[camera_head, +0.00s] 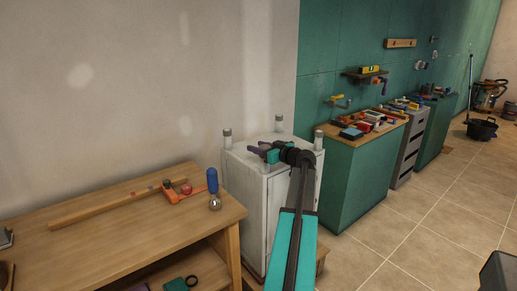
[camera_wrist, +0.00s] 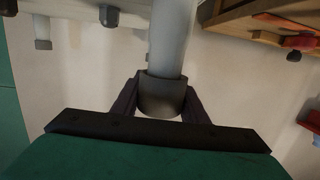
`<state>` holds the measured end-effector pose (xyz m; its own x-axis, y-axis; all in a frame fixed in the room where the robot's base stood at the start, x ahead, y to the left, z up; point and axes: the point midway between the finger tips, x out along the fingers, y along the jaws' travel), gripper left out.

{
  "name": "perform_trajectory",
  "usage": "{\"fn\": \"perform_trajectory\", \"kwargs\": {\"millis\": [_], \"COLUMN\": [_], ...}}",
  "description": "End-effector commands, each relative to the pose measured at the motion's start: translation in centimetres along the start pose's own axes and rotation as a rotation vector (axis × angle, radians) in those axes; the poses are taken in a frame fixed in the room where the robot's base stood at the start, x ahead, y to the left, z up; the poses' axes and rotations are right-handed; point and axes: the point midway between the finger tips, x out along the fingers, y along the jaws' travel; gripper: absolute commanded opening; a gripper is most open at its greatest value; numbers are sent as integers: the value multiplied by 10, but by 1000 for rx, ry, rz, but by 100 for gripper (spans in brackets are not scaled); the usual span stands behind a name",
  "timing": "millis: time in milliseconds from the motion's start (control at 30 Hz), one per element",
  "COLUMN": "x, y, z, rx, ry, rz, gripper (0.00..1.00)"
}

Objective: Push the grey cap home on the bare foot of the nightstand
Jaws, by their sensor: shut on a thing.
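The nightstand (camera_head: 244,200) stands upside down, white and worn, with its feet pointing up. Three of its feet (camera_head: 227,140) carry grey caps at their ends in the head view. My gripper (camera_head: 259,151) is at the near corner of the nightstand. In the wrist view, whose picture is turned over, my gripper (camera_wrist: 160,105) is shut on the grey cap (camera_wrist: 161,98). The pale bare foot (camera_wrist: 172,40) runs into the cap's open rim. How deep the foot sits in the cap is hidden by the cap wall. The cap looks roughly in line with the foot.
A green cabinet (camera_head: 365,180) with several tools on top stands to the right.

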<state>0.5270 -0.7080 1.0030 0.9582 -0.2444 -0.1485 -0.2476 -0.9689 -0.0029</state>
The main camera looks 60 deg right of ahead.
Motion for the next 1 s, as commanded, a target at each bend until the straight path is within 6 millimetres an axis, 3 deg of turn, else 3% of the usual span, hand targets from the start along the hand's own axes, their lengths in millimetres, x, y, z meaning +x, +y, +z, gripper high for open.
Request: {"fn": "perform_trajectory", "kwargs": {"millis": [867, 900, 1000], "x": [1, 1, 1], "y": [0, 0, 0], "z": [10, 10, 10], "rx": [0, 0, 0], "ry": [-2, -2, -2], "rz": [-1, 0, 0], "gripper": [18, 41, 58]}}
